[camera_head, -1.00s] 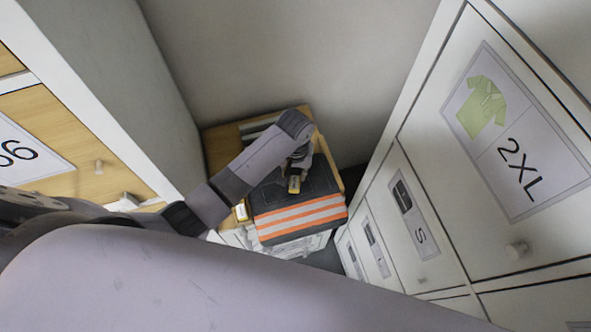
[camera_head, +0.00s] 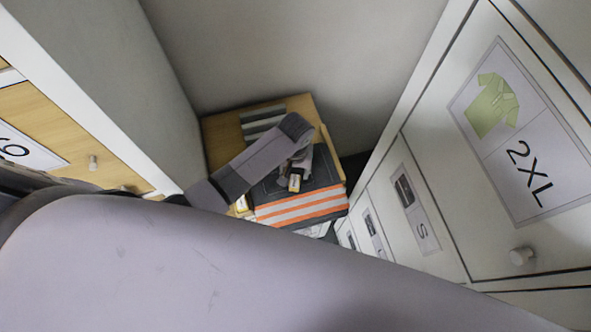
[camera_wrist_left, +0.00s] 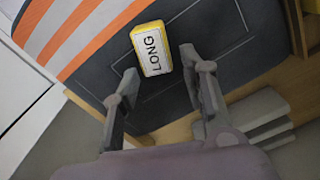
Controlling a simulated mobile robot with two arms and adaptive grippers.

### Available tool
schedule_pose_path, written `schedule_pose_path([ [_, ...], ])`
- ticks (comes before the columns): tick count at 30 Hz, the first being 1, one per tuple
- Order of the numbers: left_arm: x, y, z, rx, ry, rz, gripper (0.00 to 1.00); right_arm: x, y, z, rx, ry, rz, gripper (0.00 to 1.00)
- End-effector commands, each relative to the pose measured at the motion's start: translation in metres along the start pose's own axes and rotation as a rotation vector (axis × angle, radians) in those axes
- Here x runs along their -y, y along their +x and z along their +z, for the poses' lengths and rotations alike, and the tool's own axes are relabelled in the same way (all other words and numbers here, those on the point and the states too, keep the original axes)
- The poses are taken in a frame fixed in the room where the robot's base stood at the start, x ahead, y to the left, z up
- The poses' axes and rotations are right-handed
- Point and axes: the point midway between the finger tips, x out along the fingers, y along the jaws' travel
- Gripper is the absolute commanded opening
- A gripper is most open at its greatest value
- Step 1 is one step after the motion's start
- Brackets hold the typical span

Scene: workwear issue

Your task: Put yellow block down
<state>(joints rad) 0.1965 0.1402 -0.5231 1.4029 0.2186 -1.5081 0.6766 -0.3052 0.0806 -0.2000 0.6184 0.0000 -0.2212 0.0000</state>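The yellow block (camera_head: 294,182) has a white face reading "LONG". It lies on a dark folded garment with orange and pale stripes (camera_head: 300,208). In the left wrist view the block (camera_wrist_left: 152,49) rests flat on the dark cloth (camera_wrist_left: 215,30). My left gripper (camera_wrist_left: 158,68) is open. Its two fingers stand apart on either side of the block's near end, with visible gaps to it. In the head view my left gripper (camera_head: 298,172) is over the garment, partly hidden by its own arm. My right gripper is not in view.
The garment lies on a wooden surface (camera_head: 222,150) in a corner. Grey folded cloth (camera_head: 262,122) lies behind it. White drawers labelled 2XL (camera_head: 520,250) stand close right, a cabinet (camera_head: 110,70) close left.

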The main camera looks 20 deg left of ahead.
Motion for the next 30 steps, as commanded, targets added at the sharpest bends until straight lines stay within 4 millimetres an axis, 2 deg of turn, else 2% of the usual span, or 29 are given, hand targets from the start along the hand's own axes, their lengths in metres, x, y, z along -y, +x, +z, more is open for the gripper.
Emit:
schedule_pose_path([
  [9,0.0,-0.001,0.0,0.0,0.0,0.0,0.44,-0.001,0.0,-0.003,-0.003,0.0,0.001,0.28],
  [14,-0.001,-0.011,-0.001,-0.003,0.001,0.002,0.44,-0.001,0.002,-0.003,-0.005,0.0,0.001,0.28],
  [17,-0.001,-0.027,-0.001,-0.005,0.001,0.003,0.44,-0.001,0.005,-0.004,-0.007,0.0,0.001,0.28],
  [24,-0.001,-0.08,-0.001,-0.004,0.0,0.004,0.44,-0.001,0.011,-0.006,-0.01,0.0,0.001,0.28],
  [30,-0.001,-0.112,-0.001,-0.003,0.0,0.003,0.44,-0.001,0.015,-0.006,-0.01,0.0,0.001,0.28],
])
